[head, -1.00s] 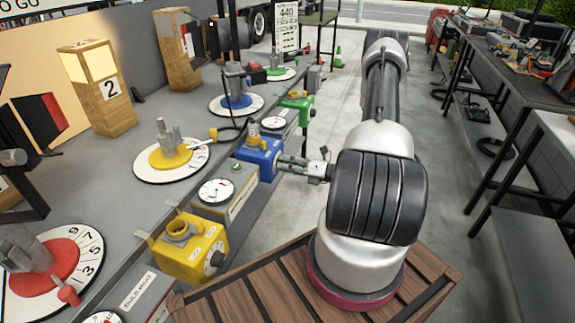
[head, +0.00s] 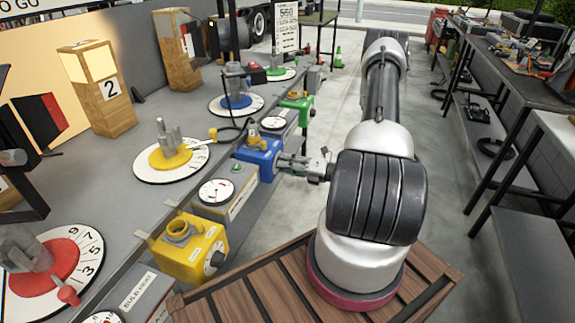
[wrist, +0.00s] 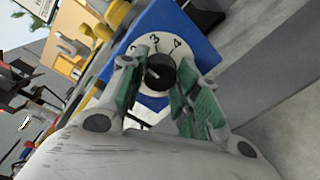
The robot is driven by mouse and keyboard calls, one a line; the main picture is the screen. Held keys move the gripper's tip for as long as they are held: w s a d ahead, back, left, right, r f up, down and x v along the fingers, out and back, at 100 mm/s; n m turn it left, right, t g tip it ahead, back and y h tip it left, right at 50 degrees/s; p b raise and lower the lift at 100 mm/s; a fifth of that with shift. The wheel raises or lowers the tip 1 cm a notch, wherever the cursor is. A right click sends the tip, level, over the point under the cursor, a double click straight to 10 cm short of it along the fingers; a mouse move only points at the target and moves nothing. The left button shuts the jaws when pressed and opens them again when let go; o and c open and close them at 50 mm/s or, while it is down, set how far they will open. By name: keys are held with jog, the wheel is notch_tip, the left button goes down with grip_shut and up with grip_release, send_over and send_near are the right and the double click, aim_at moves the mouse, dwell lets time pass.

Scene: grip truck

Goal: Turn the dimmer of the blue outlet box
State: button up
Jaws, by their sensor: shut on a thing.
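The blue outlet box (head: 258,157) sits on the edge of the grey bench in the head view. In the wrist view the blue box (wrist: 184,30) shows a white dial face with numbers, 3 and 4 among them, and a black dimmer knob (wrist: 172,72) in its middle. My gripper (wrist: 160,82) has its green-padded fingers on both sides of the knob and is shut on it. In the head view my gripper (head: 282,163) reaches the right face of the blue box, and the knob is hidden there.
A yellow outlet box (head: 190,245) stands nearer, with a white gauge (head: 216,192) between it and the blue box. A green outlet box (head: 297,105) is behind. Large numbered dials line the bench. Floor to the right is clear up to dark tables.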

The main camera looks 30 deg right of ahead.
jog(key=o, duration=1)
jog(key=shift+d, duration=0.1)
jog(key=v, duration=1.2)
